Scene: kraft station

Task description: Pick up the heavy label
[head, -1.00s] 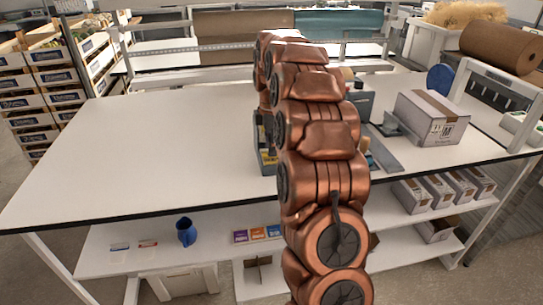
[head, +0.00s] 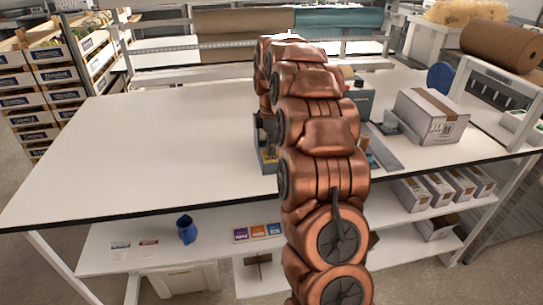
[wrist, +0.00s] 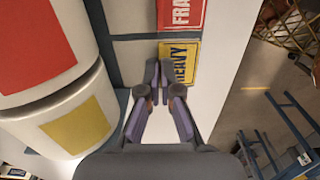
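The heavy label (wrist: 184,64) is a yellow card with dark lettering in the wrist view, lying beside grey dividers at the edge of a white surface. A red fragile label (wrist: 181,14) lies just above it in the picture. My gripper (wrist: 159,70) has its two fingertips close together over the left edge of the heavy label. I cannot tell whether the label's edge is between them or below them.
Two white rounded items with a red patch (wrist: 30,42) and a yellow patch (wrist: 78,127) stand left of the fingers. In the head view, the table's left half (head: 150,140) is clear. A cardboard box (head: 431,115) stands at the right, and a blue jug (head: 186,230) is on the lower shelf.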

